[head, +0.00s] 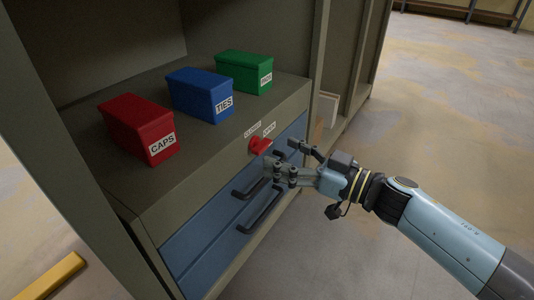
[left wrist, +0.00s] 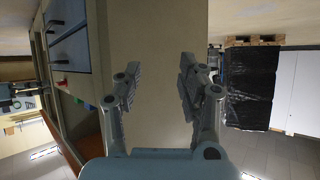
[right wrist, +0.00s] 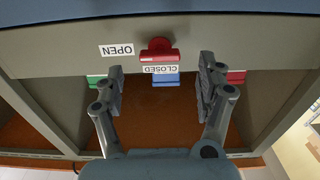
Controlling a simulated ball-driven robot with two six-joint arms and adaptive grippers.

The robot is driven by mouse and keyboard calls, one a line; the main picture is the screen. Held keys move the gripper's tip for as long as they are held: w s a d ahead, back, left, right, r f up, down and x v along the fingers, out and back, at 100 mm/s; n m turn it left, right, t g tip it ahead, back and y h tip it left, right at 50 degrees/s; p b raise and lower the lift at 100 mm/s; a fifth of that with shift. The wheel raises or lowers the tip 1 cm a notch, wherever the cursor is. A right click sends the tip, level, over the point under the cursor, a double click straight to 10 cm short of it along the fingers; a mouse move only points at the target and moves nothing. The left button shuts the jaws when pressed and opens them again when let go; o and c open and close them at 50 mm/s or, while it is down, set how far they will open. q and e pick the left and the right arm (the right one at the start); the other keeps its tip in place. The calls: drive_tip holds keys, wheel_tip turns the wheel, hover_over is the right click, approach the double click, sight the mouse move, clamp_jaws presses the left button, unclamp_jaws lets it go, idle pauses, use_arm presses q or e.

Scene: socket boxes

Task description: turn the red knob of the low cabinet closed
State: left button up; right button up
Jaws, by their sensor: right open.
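My right gripper (head: 284,158) is open in front of the cabinet, close to the knob. In the right wrist view, the knob (right wrist: 157,47) is ahead of the spread, empty fingers (right wrist: 161,80); they appear apart from it. The CLOSED label (right wrist: 161,70) lies beside the knob there. My left gripper (left wrist: 158,85) is open and empty, with the knob (left wrist: 63,83) far off to its left.
Red (head: 138,128), blue (head: 200,95) and green (head: 244,71) boxes stand on the cabinet top. Blue drawers with dark handles (head: 262,209) are below the knob. Cabinet side walls rise at both sides. The floor to the right is clear.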

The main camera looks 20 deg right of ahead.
sight(266, 148)
use_arm(q)
drive_tip(key=w+d+r+t+b, duration=0.1)
drive_tip(key=w+r+t, duration=0.3)
drive_tip(key=w+r, duration=0.3)
drive_tip(key=shift+w+r+m+t+h, duration=0.15)
drive_tip(key=shift+r+m+t+h, duration=0.25)
drive_tip(key=shift+r, duration=0.55)
use_arm(e)
drive_tip(key=x, duration=0.4)
drive_tip(key=shift+w+a, duration=0.15)
drive_tip(key=shift+a, duration=0.05)
drive_tip(key=c, duration=1.2)
